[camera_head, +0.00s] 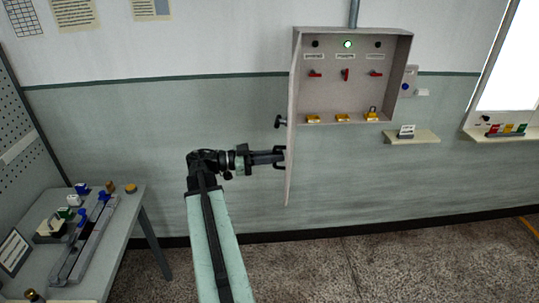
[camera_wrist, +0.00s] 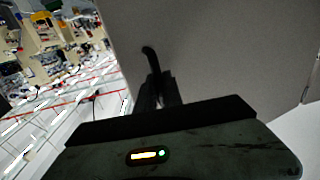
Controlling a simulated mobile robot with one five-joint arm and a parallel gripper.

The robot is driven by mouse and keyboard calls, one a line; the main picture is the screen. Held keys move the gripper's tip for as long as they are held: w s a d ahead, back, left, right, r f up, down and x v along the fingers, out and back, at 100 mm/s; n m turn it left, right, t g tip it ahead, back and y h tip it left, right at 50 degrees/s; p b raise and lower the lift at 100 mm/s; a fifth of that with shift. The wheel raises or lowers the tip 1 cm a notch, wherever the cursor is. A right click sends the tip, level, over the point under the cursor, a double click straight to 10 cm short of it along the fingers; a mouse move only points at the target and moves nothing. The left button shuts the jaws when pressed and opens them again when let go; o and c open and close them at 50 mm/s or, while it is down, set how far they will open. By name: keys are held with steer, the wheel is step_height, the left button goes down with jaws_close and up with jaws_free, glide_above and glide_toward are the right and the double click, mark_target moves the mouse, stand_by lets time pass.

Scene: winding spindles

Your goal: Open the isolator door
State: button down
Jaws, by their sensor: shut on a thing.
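The grey isolator cabinet (camera_head: 345,95) is on the wall, its inside in plain view. Its door (camera_head: 293,100) stands swung out at the left, seen nearly edge-on. The door's inner or outer panel fills much of the wrist view (camera_wrist: 220,50). My gripper (camera_head: 279,156) is at the left side of the door, low down. In the wrist view my gripper (camera_wrist: 158,90) is shut on a dark handle (camera_wrist: 149,58), whose curved end shows above the fingers. The hold itself is partly hidden. A black fitting (camera_head: 279,122) sits on the door above my gripper.
Inside the cabinet are red switches (camera_head: 346,74), yellow pieces (camera_head: 343,117) and a lit green lamp (camera_head: 347,44). A small shelf (camera_head: 425,139) is to the right. A table (camera_head: 125,215) with parts stands at the left. The floor below the cabinet is clear.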

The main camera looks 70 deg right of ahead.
steer(key=shift+w, duration=0.4)
steer(key=c, duration=1.5)
jaws_free()
steer(key=shift+w, duration=0.1)
steer(key=v, duration=0.7)
steer(key=shift+w+a, duration=0.2)
steer(key=shift+w, duration=0.1)
